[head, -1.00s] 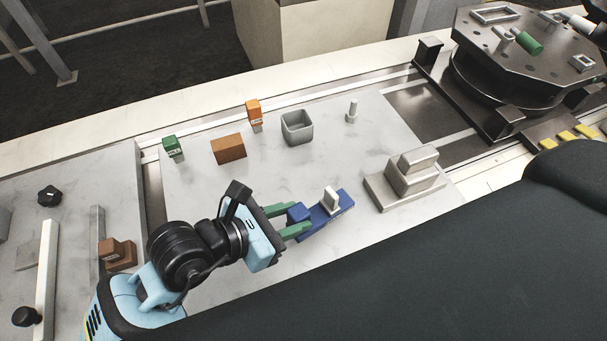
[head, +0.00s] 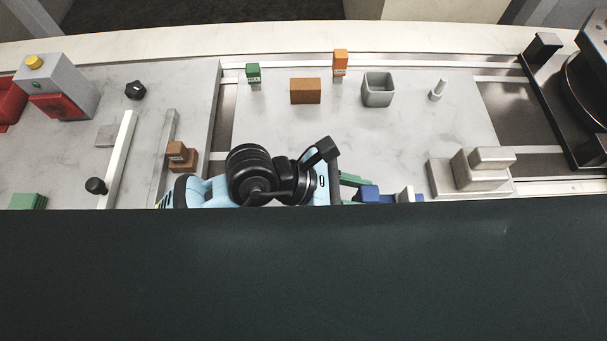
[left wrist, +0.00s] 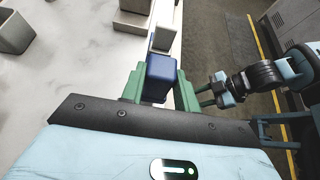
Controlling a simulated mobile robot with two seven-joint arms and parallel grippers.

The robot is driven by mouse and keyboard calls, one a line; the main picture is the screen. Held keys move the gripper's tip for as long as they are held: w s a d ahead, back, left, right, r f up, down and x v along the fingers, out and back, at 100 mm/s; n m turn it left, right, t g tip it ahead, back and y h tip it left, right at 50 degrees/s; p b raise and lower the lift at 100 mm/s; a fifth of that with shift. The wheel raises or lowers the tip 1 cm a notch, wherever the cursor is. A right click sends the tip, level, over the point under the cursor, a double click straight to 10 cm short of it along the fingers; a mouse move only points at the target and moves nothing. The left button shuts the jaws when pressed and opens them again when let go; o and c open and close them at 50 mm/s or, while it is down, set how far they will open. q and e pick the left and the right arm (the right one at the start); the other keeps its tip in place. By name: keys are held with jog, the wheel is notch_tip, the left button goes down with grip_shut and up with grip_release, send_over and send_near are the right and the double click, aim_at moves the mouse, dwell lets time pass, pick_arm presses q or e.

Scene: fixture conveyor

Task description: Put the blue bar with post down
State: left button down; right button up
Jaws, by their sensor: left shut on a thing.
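The blue bar with post (head: 371,194) shows at the lower middle of the head view, its near part hidden by my dark body. My left gripper (head: 352,189) has its green fingers on the bar's left end. In the left wrist view the blue bar (left wrist: 160,72) sits between the two green fingers, and its pale post (left wrist: 163,38) stands beyond the blue end. I cannot tell whether the bar touches the pale surface below. My right arm (left wrist: 260,80) shows at the right of the left wrist view; its finger opening is unclear.
A grey stepped block (head: 477,170) stands right of the bar. Behind are a green block (head: 253,74), a brown block (head: 306,91), an orange block (head: 340,63), a grey open box (head: 377,90) and a small peg (head: 438,90). The pale plate (head: 390,140) between is clear.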

pick_arm(q)
jog(key=shift+w+a+f, duration=0.6)
jog(key=shift+w+a, duration=0.15)
jog(key=shift+a, duration=0.9)
jog(key=shift+w+a+f, duration=0.55)
jog(key=shift+w+a, duration=0.2)
jog(key=shift+a, duration=0.9)
jog(key=shift+w+a+f, duration=0.6)
jog(key=shift+w+a, duration=0.15)
jog(key=shift+a, duration=0.9)
jog(key=shift+f, duration=0.4)
jog(key=c, duration=1)
grip_release()
jog(key=shift+f, duration=0.1)
jog(key=shift+c, duration=0.2)
jog(key=shift+a, duration=0.2)
pick_arm(e)
jog(key=shift+w, duration=0.1)
pick_arm(q)
jog(key=shift+a+r, duration=0.2)
jog(key=shift+a, duration=0.1)
jog(key=b+v, duration=0.1)
jog(key=v, duration=1)
pick_arm(e)
jog(key=shift+s+f, duration=0.35)
jog(key=shift+f, duration=0.25)
